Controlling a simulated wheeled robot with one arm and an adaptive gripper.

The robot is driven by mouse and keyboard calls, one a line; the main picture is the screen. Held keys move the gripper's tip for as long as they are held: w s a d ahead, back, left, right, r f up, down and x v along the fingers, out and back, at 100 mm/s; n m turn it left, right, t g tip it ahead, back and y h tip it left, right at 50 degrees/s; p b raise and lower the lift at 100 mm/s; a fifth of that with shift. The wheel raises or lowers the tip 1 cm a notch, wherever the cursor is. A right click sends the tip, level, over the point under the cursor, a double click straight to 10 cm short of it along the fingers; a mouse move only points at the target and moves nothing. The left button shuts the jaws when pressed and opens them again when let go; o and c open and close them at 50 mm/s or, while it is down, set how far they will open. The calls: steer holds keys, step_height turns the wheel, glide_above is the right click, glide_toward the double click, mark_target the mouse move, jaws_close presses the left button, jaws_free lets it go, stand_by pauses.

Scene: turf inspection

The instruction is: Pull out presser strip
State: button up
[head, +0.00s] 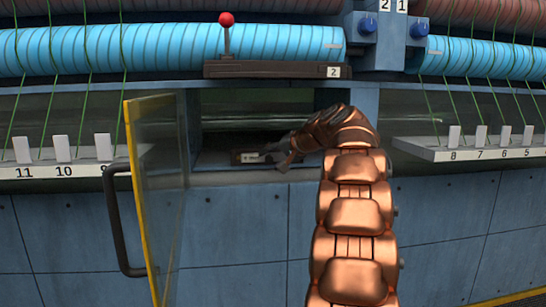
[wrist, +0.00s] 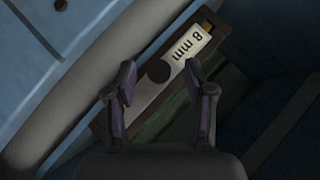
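The presser strip (wrist: 192,48) is a dark brown bar with a pale "8 mm" label and a dark round spot. It lies slanted in the wrist view, its lower part passing behind my gripper. In the head view the strip (head: 247,157) sits low inside the open compartment, its right part hidden by my gripper. My gripper (wrist: 160,72) is open, one finger on each side of the strip near the round spot. I cannot tell whether the fingers touch it. My gripper also shows in the head view (head: 278,153), reaching into the compartment from the right.
A yellow-edged glass door (head: 157,190) with a dark handle (head: 120,225) stands open left of the compartment. A red-knobbed lever (head: 226,35) stands above it. Numbered ledges with white tabs flank both sides: left ledge (head: 35,173), right ledge (head: 470,153). Blue rollers (head: 170,45) run above.

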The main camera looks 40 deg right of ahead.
jaws_close()
stand_by(0.8)
